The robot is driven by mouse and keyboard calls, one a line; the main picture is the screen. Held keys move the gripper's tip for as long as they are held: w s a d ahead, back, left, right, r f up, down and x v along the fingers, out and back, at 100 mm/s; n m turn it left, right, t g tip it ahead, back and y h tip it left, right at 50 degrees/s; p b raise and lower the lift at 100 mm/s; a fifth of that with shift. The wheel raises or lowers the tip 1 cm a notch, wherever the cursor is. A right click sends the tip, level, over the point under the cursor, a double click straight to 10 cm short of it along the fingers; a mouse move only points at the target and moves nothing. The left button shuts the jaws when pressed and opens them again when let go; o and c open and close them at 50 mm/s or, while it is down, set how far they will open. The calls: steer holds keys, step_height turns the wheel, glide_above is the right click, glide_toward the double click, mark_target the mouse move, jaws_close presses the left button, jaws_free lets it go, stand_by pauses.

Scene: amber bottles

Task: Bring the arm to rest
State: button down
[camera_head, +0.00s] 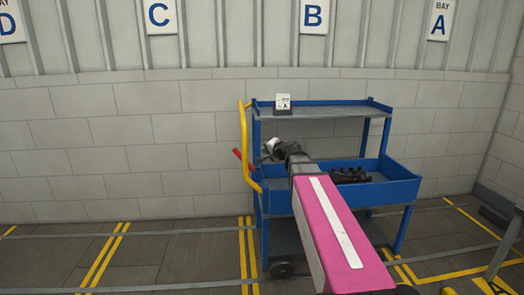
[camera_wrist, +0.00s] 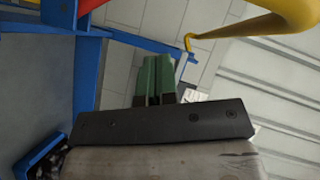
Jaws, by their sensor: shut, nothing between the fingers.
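My gripper (camera_wrist: 158,65) shows in the wrist view as two green fingers side by side with no object between them, in front of a dark bar. In the head view my pink-topped arm reaches from the lower right to the cart, and its end (camera_head: 265,152) is at the cart's left side, near the yellow handle (camera_head: 246,150). The fingers are too small there to make out. The blue cart (camera_head: 290,185) stands against the wall, partly hidden by my arm.
Several dark objects (camera_head: 350,175) lie in the cart's tray. A small sign (camera_head: 283,103) marked A stands on the top shelf (camera_head: 335,112). A red lever (camera_head: 240,157) sticks out on the left. The yellow handle (camera_wrist: 255,25) is close in the wrist view. Floor left of the cart is clear.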

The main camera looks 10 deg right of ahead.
stand_by(0.3)
steer(key=s+f+n+g+h, duration=0.1)
steer(key=s+f+n+g, duration=0.15)
steer(key=s+f, duration=0.45)
steer(key=s+f+n+g+h, duration=0.15)
steer(key=s+f+g, duration=0.25)
steer(key=f, duration=0.7)
steer(key=s+d+f+n+g+h, duration=0.1)
steer(key=s+d+f+g+h, duration=0.1)
steer(key=s+f, duration=0.5)
steer(key=s+d+f+n+g+h, duration=0.2)
steer(key=s+d+f+g+h, duration=0.1)
steer(key=s+f, duration=0.3)
steer(key=shift+s+f+g, duration=0.4)
steer(key=shift+s+g, duration=0.35)
steer(key=shift+s, duration=0.5)
